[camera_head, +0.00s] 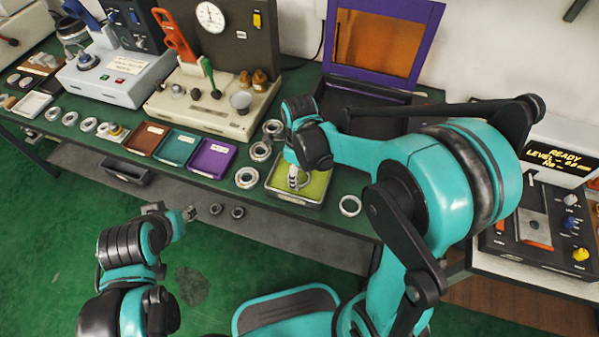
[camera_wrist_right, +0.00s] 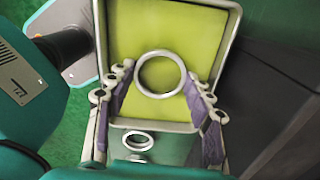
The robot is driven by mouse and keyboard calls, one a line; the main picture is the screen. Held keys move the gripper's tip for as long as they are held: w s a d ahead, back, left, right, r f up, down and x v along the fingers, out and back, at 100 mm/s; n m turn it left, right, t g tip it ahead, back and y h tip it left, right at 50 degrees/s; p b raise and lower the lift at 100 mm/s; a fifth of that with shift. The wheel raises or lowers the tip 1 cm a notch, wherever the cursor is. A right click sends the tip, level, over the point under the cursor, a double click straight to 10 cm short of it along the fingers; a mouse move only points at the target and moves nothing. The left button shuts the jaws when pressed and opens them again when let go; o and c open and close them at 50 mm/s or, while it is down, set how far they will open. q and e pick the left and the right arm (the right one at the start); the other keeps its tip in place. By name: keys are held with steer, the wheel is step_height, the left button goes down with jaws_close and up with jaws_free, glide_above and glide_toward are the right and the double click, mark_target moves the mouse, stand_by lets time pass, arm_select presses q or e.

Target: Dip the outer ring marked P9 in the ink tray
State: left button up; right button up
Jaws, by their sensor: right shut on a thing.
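The ink tray (camera_head: 291,200) is a shallow square tray with a pale rim and a yellow-green pad, at the table's front edge. It also fills the upper middle of the right wrist view (camera_wrist_right: 229,60). My right gripper (camera_head: 297,181) points down over the tray. In the wrist view its purple-padded fingers (camera_wrist_right: 161,82) are shut on a metal ring (camera_wrist_right: 139,80), which lies flat against the view of the pad. I cannot tell whether the ring touches the pad. No P9 mark is readable. My left gripper (camera_head: 190,213) is off the table's front edge; its jaw state is unclear.
Loose rings lie close by: one right of the tray (camera_head: 350,206), one to its left (camera_head: 247,178), more behind. Purple (camera_head: 212,158), teal (camera_head: 178,147) and brown (camera_head: 147,138) trays stand left. A purple-framed orange screen (camera_head: 376,45) stands behind; a control box (camera_head: 545,225) is right.

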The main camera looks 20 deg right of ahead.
steer(key=shift+f+b, duration=0.65)
steer(key=shift+f, duration=0.25)
stand_by(1.5)
steer(key=shift+r+p, duration=3.45)
steer(key=shift+r, duration=0.85)
